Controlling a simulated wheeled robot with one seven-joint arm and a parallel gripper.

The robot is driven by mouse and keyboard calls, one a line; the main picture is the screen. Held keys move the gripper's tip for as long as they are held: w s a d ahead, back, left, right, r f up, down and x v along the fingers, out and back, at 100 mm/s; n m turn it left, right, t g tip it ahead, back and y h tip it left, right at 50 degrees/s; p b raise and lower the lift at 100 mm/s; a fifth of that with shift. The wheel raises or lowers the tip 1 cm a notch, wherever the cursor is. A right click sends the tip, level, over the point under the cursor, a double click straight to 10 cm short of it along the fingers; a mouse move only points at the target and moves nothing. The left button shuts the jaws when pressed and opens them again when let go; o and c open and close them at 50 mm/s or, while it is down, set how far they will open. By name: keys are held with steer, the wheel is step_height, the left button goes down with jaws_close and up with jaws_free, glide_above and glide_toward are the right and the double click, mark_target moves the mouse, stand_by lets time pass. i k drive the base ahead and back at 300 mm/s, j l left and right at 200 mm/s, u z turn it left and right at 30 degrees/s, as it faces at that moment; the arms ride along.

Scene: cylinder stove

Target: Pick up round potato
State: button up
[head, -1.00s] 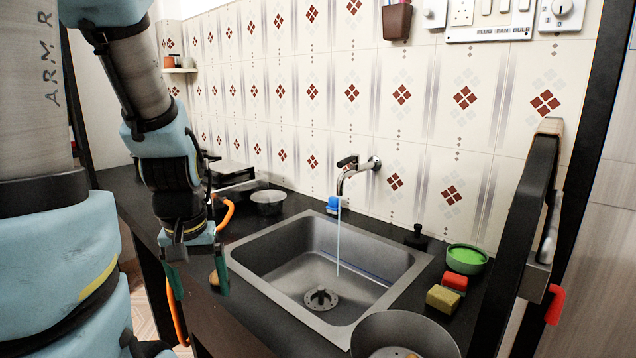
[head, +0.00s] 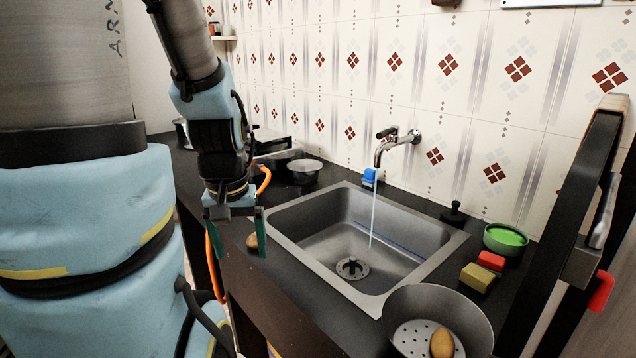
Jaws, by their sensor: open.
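A small brown potato (head: 252,241) lies on the dark counter just left of the sink. It is partly hidden behind the right finger of my gripper (head: 235,236) in the head view. I cannot tell how far the fingertips are from the potato in depth. Another yellow-brown potato (head: 442,343) sits inside a metal colander (head: 408,300) at the bottom right, far from my gripper.
A steel sink (head: 290,235) with running water from a tap (head: 398,138) takes up the counter's middle. Sponges (head: 478,277) and a green bowl (head: 505,240) stand to its right. Pots (head: 304,172) stand behind my gripper. A dark upright frame (head: 575,200) is at the right.

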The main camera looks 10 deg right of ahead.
mark_target(252, 240)
steer(key=i+j+u, duration=0.1)
steer(key=u, duration=0.25)
steer(key=i+j+u, duration=0.15)
steer(key=u, duration=0.2)
steer(key=j, duration=0.1)
